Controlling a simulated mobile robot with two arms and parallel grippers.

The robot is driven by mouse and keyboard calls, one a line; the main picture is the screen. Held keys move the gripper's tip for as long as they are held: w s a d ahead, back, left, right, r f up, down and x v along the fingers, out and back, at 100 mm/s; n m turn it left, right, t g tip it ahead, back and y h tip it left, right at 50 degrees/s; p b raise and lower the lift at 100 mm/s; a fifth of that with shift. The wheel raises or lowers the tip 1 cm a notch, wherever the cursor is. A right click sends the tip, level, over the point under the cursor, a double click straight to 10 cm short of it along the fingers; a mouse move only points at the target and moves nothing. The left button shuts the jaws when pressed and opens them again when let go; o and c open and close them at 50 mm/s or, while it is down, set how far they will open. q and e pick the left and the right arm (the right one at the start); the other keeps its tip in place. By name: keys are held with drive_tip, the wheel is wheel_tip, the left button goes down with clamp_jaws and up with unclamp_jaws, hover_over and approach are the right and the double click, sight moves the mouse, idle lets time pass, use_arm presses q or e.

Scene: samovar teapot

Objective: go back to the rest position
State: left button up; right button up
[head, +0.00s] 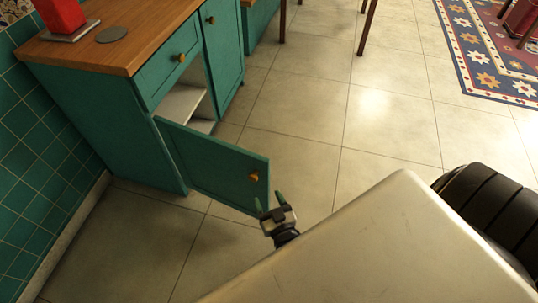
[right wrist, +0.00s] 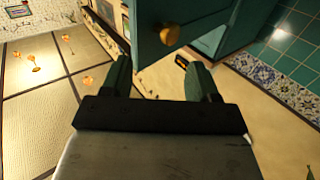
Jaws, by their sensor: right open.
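My right gripper (head: 271,202) is open and empty, low in front of the teal cabinet (head: 115,120). Its two green fingertips stand apart, and they also show in the right wrist view (right wrist: 160,78). The open cabinet door (head: 215,165) is just beyond the fingers, with its round brass knob (head: 253,177) close to them. In the right wrist view the knob (right wrist: 170,34) is ahead of the gap between the fingers, not held. My left gripper is not in view.
The cabinet's wooden top (head: 120,45) bears a red object (head: 62,16) and a grey round disc (head: 114,35). A patterned rug (head: 480,60) lies at the upper right. Wooden legs (head: 366,27) stand at the back. The tiled floor (head: 300,120) between is clear.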

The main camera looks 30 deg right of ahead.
drive_tip(key=shift+f, duration=0.1)
idle(0.5)
drive_tip(key=s+a+f+n+g+y, duration=0.25)
drive_tip(key=s+f+g, duration=0.25)
drive_tip(key=f+g, duration=0.3)
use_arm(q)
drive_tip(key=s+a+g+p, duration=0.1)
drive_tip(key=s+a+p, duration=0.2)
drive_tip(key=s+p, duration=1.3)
use_arm(e)
drive_tip(key=s+d+f+n+g, duration=0.1)
drive_tip(key=s+g, duration=0.3)
drive_tip(key=s, duration=0.9)
drive_tip(key=s+d+f+n+g, duration=0.1)
drive_tip(key=s+g, duration=0.3)
drive_tip(key=s, duration=1)
drive_tip(key=shift+s+d+f+g+y, duration=0.25)
drive_tip(key=shift+d+f+g+y, duration=0.15)
drive_tip(key=shift+d+f, duration=0.4)
